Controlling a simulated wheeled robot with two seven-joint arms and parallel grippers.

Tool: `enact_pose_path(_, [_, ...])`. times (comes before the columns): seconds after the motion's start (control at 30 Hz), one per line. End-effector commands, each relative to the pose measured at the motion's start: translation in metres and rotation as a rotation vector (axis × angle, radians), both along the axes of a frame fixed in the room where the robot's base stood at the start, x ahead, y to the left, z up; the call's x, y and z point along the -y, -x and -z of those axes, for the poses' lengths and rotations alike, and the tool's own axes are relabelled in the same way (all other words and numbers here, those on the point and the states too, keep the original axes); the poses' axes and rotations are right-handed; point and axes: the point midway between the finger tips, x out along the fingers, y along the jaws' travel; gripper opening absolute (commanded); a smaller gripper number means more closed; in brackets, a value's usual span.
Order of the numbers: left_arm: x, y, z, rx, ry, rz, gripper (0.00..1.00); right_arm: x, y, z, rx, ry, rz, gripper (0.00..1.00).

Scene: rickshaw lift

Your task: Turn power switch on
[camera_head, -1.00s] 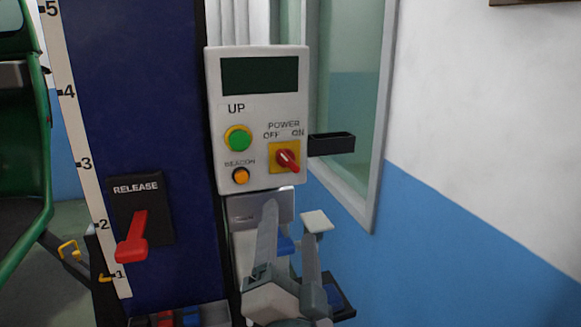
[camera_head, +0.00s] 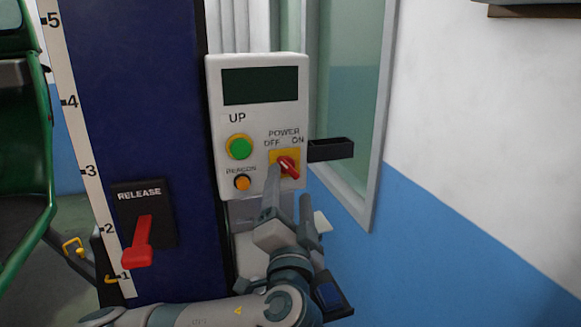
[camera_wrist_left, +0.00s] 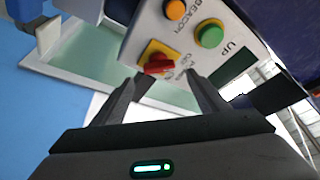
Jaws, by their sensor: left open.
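The power switch (camera_head: 287,166) is a red knob on a yellow plate, under the words POWER, OFF and ON, on a white control box (camera_head: 222,125). The knob lies slanted, from upper left to lower right. My left gripper (camera_head: 290,184) is open just below it, with one finger overlapping the yellow plate's lower left and the other lower right. In the left wrist view the knob (camera_wrist_left: 159,65) shows beyond and between the open fingertips (camera_wrist_left: 163,76). I see nothing held; contact with the knob cannot be told. My right gripper is not in view.
A green UP button (camera_head: 239,147) and an orange beacon button (camera_head: 242,183) sit left of the switch. A dark tray-like bracket (camera_head: 331,150) juts out at the right. A red release lever (camera_head: 139,243) is on the blue column (camera_head: 160,90). A green vehicle (camera_head: 28,150) stands far left.

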Motion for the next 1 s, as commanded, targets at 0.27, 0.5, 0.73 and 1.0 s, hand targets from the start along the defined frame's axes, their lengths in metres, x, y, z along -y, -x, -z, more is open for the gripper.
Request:
enact_pose_path(0.27, [0.0,-0.04,-0.013,0.002,-0.003,-0.002,0.67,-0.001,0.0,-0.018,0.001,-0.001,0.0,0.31])
enact_pose_path(0.5, [0.0,-0.053,-0.013,0.0,-0.001,0.001,0.67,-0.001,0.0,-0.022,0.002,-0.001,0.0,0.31])
enact_pose_path(0.73, [0.0,-0.053,-0.013,-0.001,-0.001,0.0,0.67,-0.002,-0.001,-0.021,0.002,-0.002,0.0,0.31])
enact_pose_path(1.0, [0.0,-0.053,-0.013,0.0,-0.001,0.0,0.26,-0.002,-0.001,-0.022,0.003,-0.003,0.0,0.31])
